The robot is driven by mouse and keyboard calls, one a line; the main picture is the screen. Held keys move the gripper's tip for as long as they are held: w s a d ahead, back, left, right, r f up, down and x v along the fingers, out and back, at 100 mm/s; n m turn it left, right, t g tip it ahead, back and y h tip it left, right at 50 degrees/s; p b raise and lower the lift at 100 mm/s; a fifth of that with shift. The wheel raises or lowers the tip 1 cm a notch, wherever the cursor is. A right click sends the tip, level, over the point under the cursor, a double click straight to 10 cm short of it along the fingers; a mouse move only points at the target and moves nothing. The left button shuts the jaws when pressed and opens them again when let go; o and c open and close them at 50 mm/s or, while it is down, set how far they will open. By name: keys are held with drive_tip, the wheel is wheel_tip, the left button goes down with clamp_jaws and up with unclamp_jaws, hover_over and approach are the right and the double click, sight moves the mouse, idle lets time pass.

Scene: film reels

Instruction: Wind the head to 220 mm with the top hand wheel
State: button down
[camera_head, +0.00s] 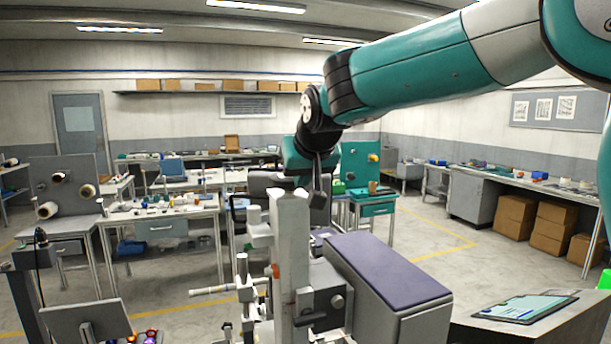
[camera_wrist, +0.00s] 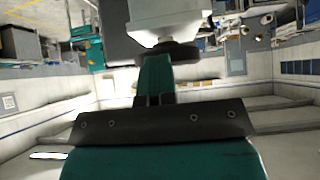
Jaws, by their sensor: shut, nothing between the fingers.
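My gripper (camera_head: 318,196) hangs from the teal wrist at the middle of the head view, just above and beside the top of a pale grey upright column (camera_head: 290,260). Its dark fingers are shut with nothing visible between them. I cannot tell whether they touch the column. I cannot clearly make out the top hand wheel in the head view; my wrist and gripper cover that area. In the wrist view a pale block with a dark round disc is close by, but I cannot tell what it is. No height reading is legible.
A machine box with a purple top (camera_head: 385,270) stands right of the column. A flat tablet (camera_head: 525,308) lies at the lower right and a tilted grey panel (camera_head: 85,320) stands lower left. A reel stand (camera_head: 75,190) is at the left.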

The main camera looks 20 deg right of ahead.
drive_tip(key=shift+a, duration=0.2)
drive_tip(key=shift+w+a, duration=0.15)
drive_tip(key=shift+a, duration=0.35)
drive_tip(key=shift+f, duration=0.1)
drive_tip(key=shift+a, duration=0.15)
drive_tip(key=shift+w+a+p, duration=0.35)
drive_tip(key=shift+a+p, duration=0.05)
drive_tip(key=shift+a, duration=0.1)
drive_tip(key=shift+d, duration=0.2)
drive_tip(key=shift+s, duration=0.1)
